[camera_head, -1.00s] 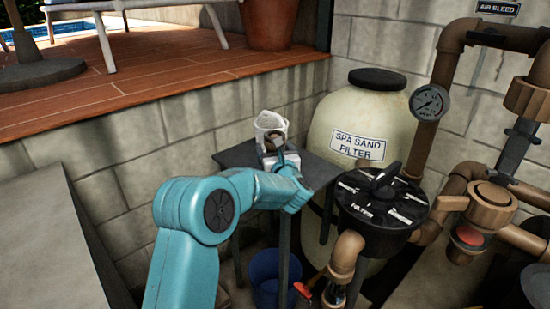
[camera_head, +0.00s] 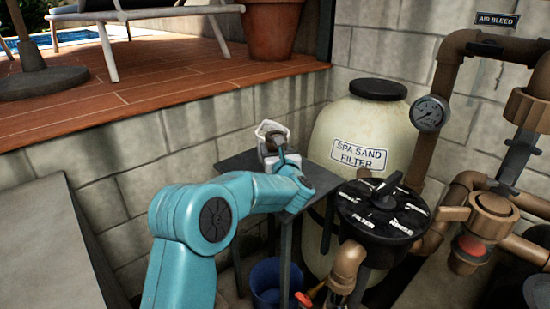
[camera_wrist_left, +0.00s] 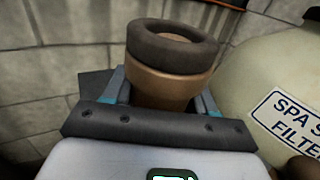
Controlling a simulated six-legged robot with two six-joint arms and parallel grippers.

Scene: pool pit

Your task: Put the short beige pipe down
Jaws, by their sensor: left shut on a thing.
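The short beige pipe (camera_wrist_left: 172,85) shows in the left wrist view as a tan-brown cylinder with a dark ring around its upper end. My left gripper (camera_wrist_left: 163,97) is shut on it, with a finger on each side. In the head view, my left arm reaches to the small grey table (camera_head: 238,166). There the gripper (camera_head: 280,158) is over the tabletop and partly hidden by the arm. The pipe (camera_head: 276,139) shows as a small brown patch. I cannot tell whether it touches the table. My right gripper is not in view.
A whitish object (camera_head: 267,129), unclear in shape, shows just behind the gripper. The cream spa sand filter (camera_head: 330,128) stands close to the table's right. A black valve top (camera_head: 380,212) and brown pipes (camera_head: 425,160) lie further right. A blue bucket (camera_head: 265,285) is below. The table's left part is bare.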

